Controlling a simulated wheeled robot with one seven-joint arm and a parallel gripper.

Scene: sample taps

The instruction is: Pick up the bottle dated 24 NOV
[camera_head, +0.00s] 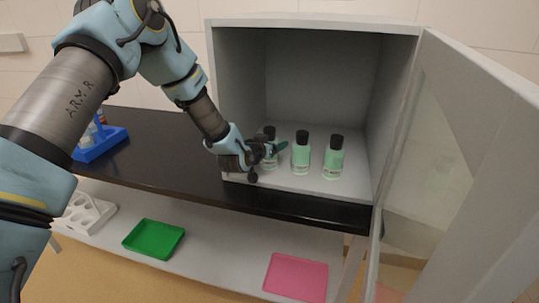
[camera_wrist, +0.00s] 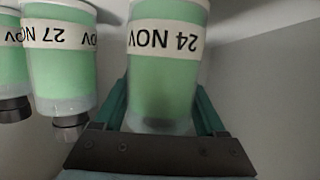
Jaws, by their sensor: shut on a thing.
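The bottle dated 24 NOV (camera_wrist: 165,72) holds green liquid and has a white label that reads upside down in the wrist view. My gripper (camera_wrist: 163,112) is shut on it, with a teal finger on each side. Its cap is hidden behind the gripper in the wrist view. In the head view, my gripper (camera_head: 273,150) is at the leftmost bottle (camera_head: 268,163) in the open cabinet and partly covers it. Its dark cap shows above the gripper. I cannot tell whether the bottle is off the cabinet floor.
A bottle dated 27 NOV (camera_wrist: 58,62) stands close by. The head view shows a middle bottle (camera_head: 301,155) and a right bottle (camera_head: 333,160). The cabinet door (camera_head: 450,170) is open at the right. A green tray (camera_head: 154,238) and a pink tray (camera_head: 296,277) lie below.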

